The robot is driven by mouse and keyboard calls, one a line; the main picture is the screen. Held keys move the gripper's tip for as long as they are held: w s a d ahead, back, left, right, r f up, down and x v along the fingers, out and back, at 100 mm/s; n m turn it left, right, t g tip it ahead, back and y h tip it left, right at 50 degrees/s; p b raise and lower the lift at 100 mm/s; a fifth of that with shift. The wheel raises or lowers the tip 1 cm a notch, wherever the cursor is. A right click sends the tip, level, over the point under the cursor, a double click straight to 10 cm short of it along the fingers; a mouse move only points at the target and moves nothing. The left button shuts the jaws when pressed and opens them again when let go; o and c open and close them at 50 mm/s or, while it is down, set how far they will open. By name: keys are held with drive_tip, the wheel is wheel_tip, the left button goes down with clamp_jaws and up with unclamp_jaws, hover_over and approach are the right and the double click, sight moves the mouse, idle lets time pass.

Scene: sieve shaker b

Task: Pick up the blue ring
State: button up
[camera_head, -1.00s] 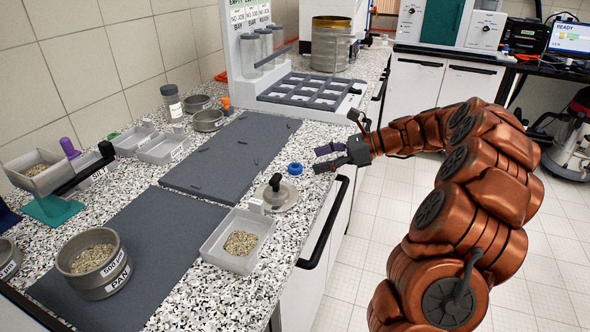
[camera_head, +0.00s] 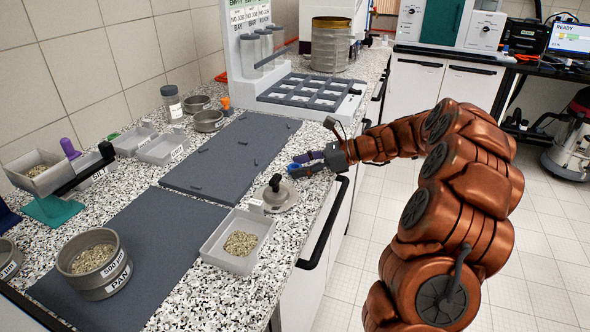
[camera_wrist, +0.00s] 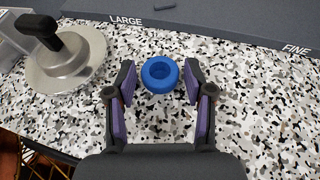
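The blue ring (camera_wrist: 160,75) lies flat on the speckled countertop. In the wrist view it sits between the tips of my open gripper (camera_wrist: 160,88), with a gap showing on each side. In the head view the blue ring (camera_head: 294,166) is partly hidden by the fingers of my gripper (camera_head: 304,164), which is low over the counter near its front edge.
A metal lid with a black knob (camera_head: 278,194) stands close by the ring, at left in the wrist view (camera_wrist: 68,60). A dark grey mat (camera_head: 228,157) lies beyond. A grey tray of grains (camera_head: 238,241) is nearer. The counter edge drops off at right.

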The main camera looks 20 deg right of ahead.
drive_tip(key=c, duration=0.5)
drive_tip(key=shift+r, duration=0.15)
drive_tip(key=shift+r, duration=1.55)
drive_tip(key=shift+s+r, duration=0.1)
drive_tip(key=shift+s, duration=0.2)
drive_tip(key=s, duration=0.5)
drive_tip(key=s+a+r, duration=0.1)
drive_tip(key=s, duration=0.4)
drive_tip(key=s+a+b, duration=0.1)
drive_tip(key=s, duration=0.4)
drive_tip(key=shift+s+r, duration=0.15)
drive_tip(key=shift+r, duration=0.05)
